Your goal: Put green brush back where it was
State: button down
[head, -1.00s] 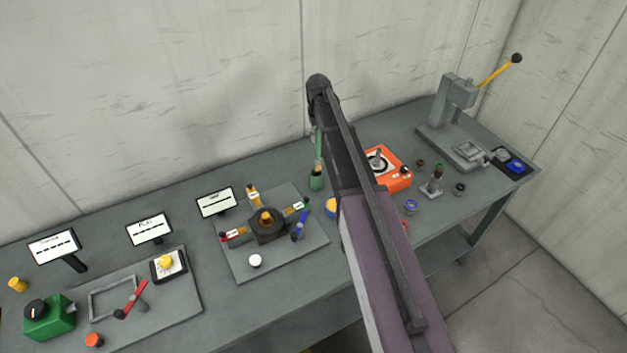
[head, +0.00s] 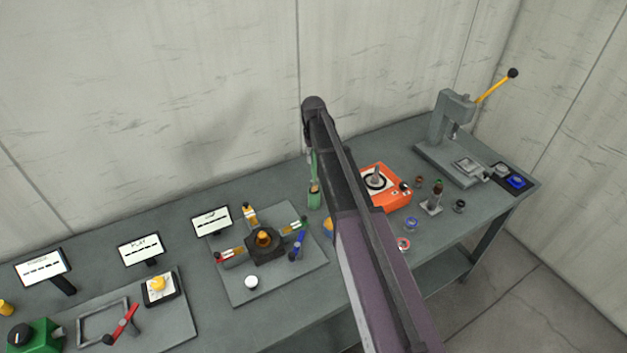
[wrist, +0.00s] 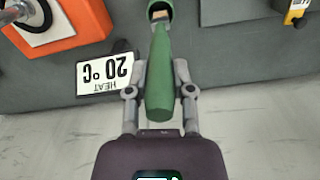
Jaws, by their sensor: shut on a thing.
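The green brush (wrist: 160,80) is between the fingertips of my gripper (wrist: 160,70) in the wrist view, and my gripper is shut on its handle. The brush also shows in the head view (head: 313,168), roughly upright beside my arm. Its tan end is at the mouth of a small green cup (wrist: 158,6). The cup stands on the bench near the wall in the head view (head: 314,201). How deep the tan end sits in the cup I cannot tell. My arm hides the gripper in the head view.
An orange device (head: 390,190) stands right of the cup. A grey plate (head: 240,293) with a dark hub and coloured arms lies to the left. A sign reading "HEAT 20 °C" (wrist: 103,75) is close beside the gripper in the wrist view. The wall is close behind.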

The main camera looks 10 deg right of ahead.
aim_at(314, 180)
jog(key=shift+f+b, duration=1.5)
jog(key=shift+f, duration=0.5)
jog(key=shift+f+b, duration=1.8)
jog(key=shift+b, duration=0.1)
jog(key=shift+f, duration=0.15)
jog(key=shift+c, duration=2.4)
grip_release()
notch_tip(314, 180, up, 12)
jog(key=p, duration=1.2)
jog(key=shift+w, duration=0.1)
